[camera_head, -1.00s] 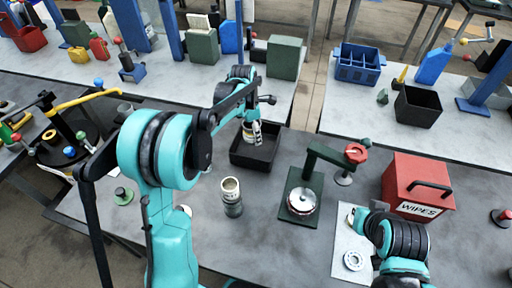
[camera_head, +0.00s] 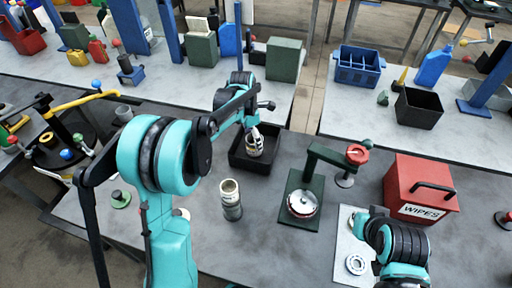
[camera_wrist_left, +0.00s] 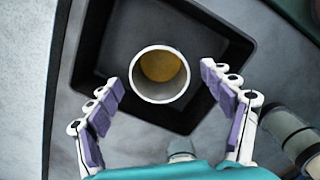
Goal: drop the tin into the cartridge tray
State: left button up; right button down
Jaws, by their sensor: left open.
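The cartridge tray (camera_head: 238,161) is a black square bin on the grey bench; it also shows in the left wrist view (camera_wrist_left: 88,62). The tin (camera_wrist_left: 160,75) is a pale, open-topped cylinder with an ochre inside, over or in the tray between my left fingers. It shows partly below the gripper in the head view (camera_head: 255,150). My left gripper (camera_wrist_left: 167,110) is open, with gaps between both purple-padded fingers and the tin. I cannot tell whether the tin touches the tray floor. My right gripper (camera_head: 358,222) is low at the right, its jaws unclear.
A second can (camera_head: 231,197) stands on the bench in front of the tray. A dark green press stand (camera_head: 297,222) and a red wipes box (camera_head: 418,184) stand to the right. A pale mat with a white ring (camera_head: 356,264) lies near my right arm.

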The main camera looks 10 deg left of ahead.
aim_at(226, 190)
pick_arm(q)
notch_tip(226, 190, up, 12)
jog(key=a, duration=0.1)
jog(key=shift+s+f, duration=0.2)
jog(key=shift+s, duration=0.25)
jog(key=s+m+t, duration=0.1)
jog(key=s+m, duration=0.5)
jog(key=s, duration=0.1)
jog(key=s+m+t, duration=0.2)
jog(key=s+m, duration=0.5)
jog(key=s+f+m+t+y, duration=0.1)
jog(key=s+m+t, duration=0.1)
jog(key=s+m, duration=0.5)
jog(key=shift+s+d+f, duration=0.1)
jog(key=shift+s+d, duration=0.15)
jog(key=s+f+m, duration=0.1)
jog(key=s+f+m+t, duration=0.1)
jog(key=m, duration=0.1)
jog(key=s+f+m, duration=0.1)
jog(key=m, duration=0.1)
jog(key=shift+s+f, duration=0.2)
jog(key=shift+s, duration=0.2)
